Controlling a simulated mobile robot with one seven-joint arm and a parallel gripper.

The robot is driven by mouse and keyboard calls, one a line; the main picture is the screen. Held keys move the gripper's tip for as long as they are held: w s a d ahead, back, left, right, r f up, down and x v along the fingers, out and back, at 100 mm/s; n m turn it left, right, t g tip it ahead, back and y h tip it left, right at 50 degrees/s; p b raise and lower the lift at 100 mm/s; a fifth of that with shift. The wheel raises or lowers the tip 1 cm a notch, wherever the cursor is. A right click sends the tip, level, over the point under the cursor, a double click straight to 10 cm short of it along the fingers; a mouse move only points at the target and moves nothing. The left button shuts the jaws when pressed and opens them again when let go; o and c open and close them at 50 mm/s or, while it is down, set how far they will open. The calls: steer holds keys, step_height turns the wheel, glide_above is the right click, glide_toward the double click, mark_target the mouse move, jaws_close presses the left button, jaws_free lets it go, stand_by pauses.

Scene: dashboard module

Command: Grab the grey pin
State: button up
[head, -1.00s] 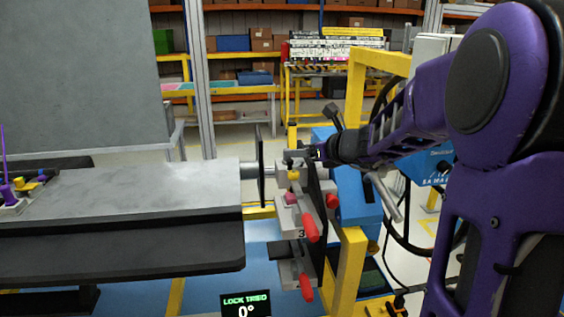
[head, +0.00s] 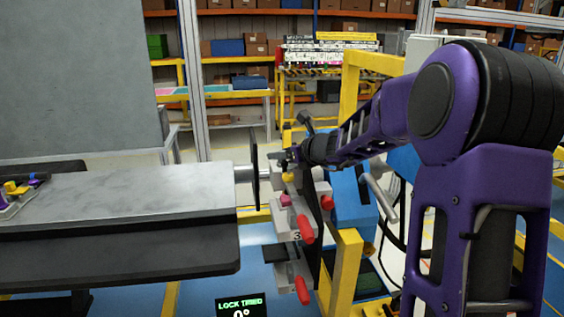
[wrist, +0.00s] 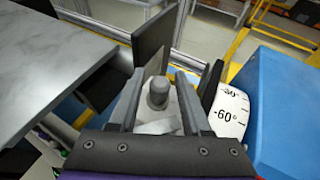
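The grey pin (wrist: 158,92) is a rounded upright stub on a light grey block, seen in the wrist view. My gripper (wrist: 158,98) has one finger on each side of it, with a visible gap to either side. The fingers are open and hold nothing. In the head view my gripper (head: 287,160) is at the top of the grey fixture (head: 290,222), beside the black upright plate (head: 254,168). The pin cannot be made out there, where my gripper is in front.
A grey table (head: 120,195) stands to the left. A blue housing (head: 352,200) and yellow frame (head: 347,265) stand right of the fixture. Red handles (head: 305,230) stick out below.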

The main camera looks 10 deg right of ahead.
jaws_close()
